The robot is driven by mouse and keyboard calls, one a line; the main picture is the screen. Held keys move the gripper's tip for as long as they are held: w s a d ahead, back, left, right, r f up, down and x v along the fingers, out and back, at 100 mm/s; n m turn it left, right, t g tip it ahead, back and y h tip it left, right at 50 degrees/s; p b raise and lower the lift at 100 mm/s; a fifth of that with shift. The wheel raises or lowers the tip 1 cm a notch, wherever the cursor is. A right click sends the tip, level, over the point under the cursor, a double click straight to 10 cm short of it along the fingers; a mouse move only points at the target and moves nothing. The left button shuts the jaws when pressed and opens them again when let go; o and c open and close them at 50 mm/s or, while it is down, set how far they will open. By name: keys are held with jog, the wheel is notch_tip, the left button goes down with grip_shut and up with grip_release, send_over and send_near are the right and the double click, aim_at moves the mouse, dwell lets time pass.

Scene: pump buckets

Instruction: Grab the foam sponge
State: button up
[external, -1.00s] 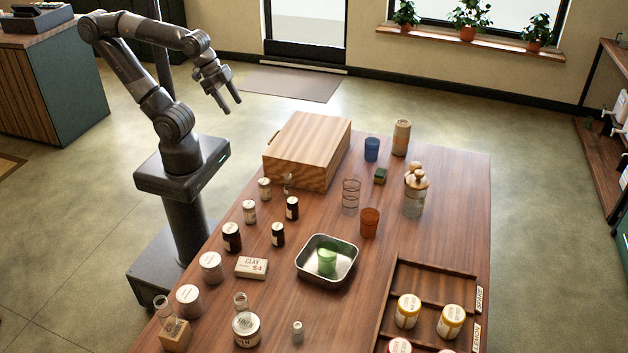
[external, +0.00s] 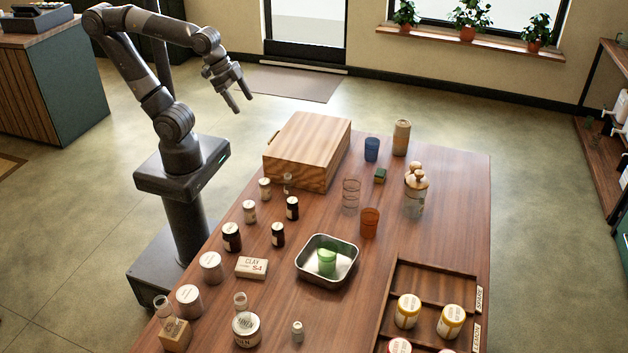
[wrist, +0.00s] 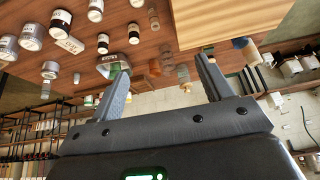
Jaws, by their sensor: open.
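The foam sponge (external: 380,176) looks like a small block with a dark green top. It lies on the wooden table (external: 455,185) toward the far side, between the blue cup and the jar with a round-knobbed lid. My gripper (external: 243,104) is open and empty, up in the air left of the wooden box, well away from the sponge. The wrist view shows its two fingers (wrist: 162,64) spread apart with nothing between them.
A large wooden box (external: 309,150) stands between my gripper and the sponge. Near the sponge are a blue cup (external: 371,149), a wire-like glass (external: 351,194), an orange cup (external: 369,222) and a lidded jar (external: 415,195). A metal tray (external: 312,277) holds a green cup.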

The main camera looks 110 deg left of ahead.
jog(key=w+a, duration=0.3)
jog(key=w, duration=0.9)
jog(key=g, duration=0.1)
send_over(380, 172)
jog(key=s, duration=0.4)
notch_tip(380, 172, down, 21)
jog(key=x, duration=0.6)
jog(key=shift+w+a+f, duration=0.1)
jog(key=shift+f, duration=0.05)
jog(key=shift+x, duration=2.6)
jog(key=shift+c, duration=0.4)
